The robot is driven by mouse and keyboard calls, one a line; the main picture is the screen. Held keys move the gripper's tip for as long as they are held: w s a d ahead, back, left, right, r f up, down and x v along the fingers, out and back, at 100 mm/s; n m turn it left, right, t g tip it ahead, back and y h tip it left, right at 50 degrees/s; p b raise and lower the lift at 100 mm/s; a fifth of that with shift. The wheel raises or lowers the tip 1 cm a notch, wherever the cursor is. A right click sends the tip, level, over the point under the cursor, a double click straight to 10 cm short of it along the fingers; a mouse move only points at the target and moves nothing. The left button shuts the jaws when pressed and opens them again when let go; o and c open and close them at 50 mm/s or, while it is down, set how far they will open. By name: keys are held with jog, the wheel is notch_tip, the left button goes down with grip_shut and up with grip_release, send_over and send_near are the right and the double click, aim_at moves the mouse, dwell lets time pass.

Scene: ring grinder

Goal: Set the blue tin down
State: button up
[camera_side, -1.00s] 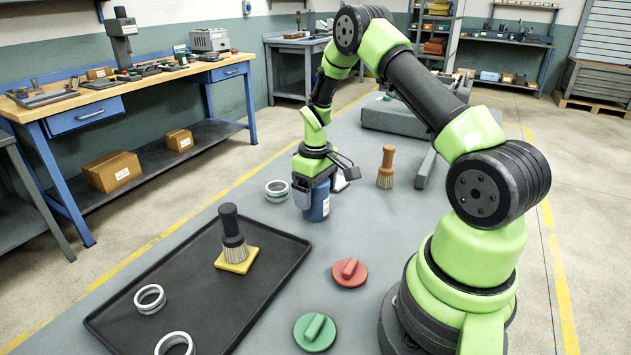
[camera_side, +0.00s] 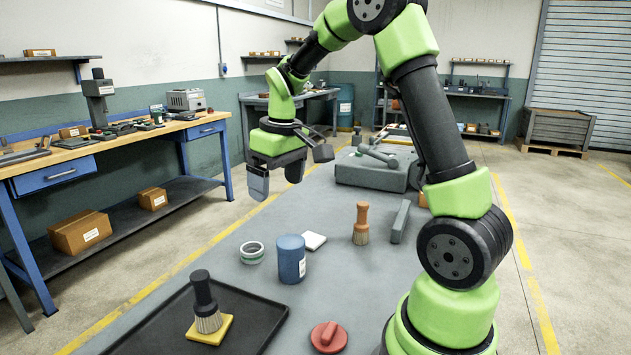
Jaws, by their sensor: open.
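My gripper (camera_side: 275,185) is open and empty, raised well above the surface, up and slightly left of the tin. It does not touch the tin.
A dark tray (camera_side: 262,318) holds a black-handled brush (camera_side: 205,300) on a yellow block. A white square piece (camera_side: 314,241), a wooden-handled brush (camera_side: 361,224) and a grey bar (camera_side: 400,222) stand right of the tin. A red knobbed disc (camera_side: 328,337) lies in front.

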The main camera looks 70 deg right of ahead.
jog(key=s+a+r+m+t+y, duration=0.1)
jog(key=s+a+r+t, duration=0.1)
jog(key=s+a+r, duration=0.2)
jog(key=s+a+r+m+t+y, duration=0.1)
jog(key=s+a+r+t, duration=0.2)
jog(key=s+a, duration=0.8)
jog(key=shift+s+a+r+t, duration=0.25)
jog(key=shift+r+t, duration=0.05)
jog(key=shift+r, duration=0.4)
